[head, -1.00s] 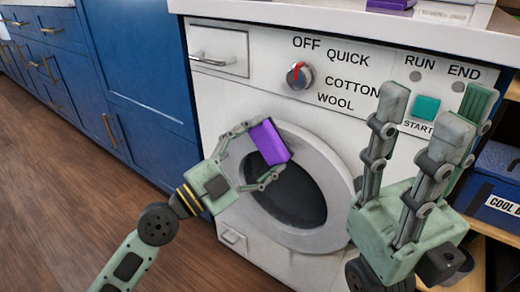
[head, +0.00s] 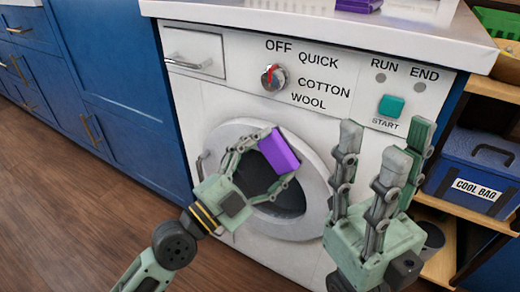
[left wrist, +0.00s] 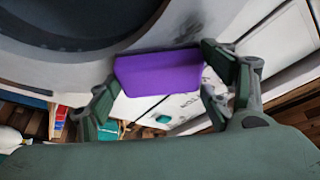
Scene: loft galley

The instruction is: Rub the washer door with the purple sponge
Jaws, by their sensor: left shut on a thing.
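The white washer (head: 225,105) stands in the middle of the head view, with its round door (head: 312,205) shut. The door has a pale ring around dark glass. My left gripper (head: 262,165) is shut on the purple sponge (head: 280,151) and holds it in front of the upper part of the door. In the left wrist view the sponge (left wrist: 160,73) sits between the fingers, by the door's pale ring (left wrist: 85,68). A grey smudge shows on the pale surface just beyond it. I cannot tell whether the sponge touches the door. My right gripper (head: 380,160) is open and empty, before the washer's right side.
A light countertop (head: 300,22) runs above the washer, with a purple item (head: 358,5) on it. Blue cabinets (head: 120,90) stand to the left. At right, wooden shelves (head: 470,235) hold a blue cool bag (head: 470,170). The wooden floor (head: 60,200) at left is clear.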

